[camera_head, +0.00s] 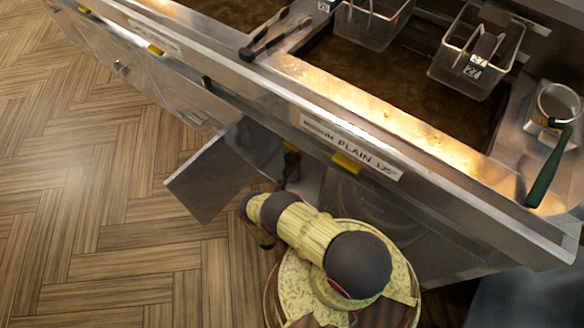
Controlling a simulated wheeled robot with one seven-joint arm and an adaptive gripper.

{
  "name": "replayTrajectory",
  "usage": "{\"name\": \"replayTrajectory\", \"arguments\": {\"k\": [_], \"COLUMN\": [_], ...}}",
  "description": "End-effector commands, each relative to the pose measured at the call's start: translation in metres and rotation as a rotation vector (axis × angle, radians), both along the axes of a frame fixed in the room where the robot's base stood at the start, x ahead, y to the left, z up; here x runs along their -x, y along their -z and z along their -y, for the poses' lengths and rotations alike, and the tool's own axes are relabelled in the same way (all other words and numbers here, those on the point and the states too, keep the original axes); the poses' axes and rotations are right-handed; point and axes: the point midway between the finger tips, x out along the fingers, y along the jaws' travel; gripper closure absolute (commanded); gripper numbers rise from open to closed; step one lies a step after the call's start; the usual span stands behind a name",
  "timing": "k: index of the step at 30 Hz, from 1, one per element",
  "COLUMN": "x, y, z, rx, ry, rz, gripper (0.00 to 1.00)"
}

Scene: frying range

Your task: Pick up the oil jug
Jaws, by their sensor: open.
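I cannot make out an oil jug in the head view. A small dark brown object (291,163) shows in the open cabinet under the fryer, too small and shaded to identify. My yellow arm with dark joints reaches up and left from its base at the bottom middle, then bends down near the cabinet door. The arm's end is hidden behind its own links, and my gripper cannot be seen. No contact between my arm and any object can be made out.
An open metal cabinet door (212,172) juts out left of my arm. Wooden floor (80,180) is clear at left.

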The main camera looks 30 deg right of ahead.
Motion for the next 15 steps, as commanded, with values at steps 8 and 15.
{"name": "replayTrajectory", "arguments": {"k": [8, 15], "x": [-0.024, -0.042], "y": [-0.002, -0.003], "z": [0.022, 0.039], "rx": [0.0, 0.001], "ry": [0.004, 0.001], "rz": [0.001, 0.001], "gripper": [0.03, 0.03]}}
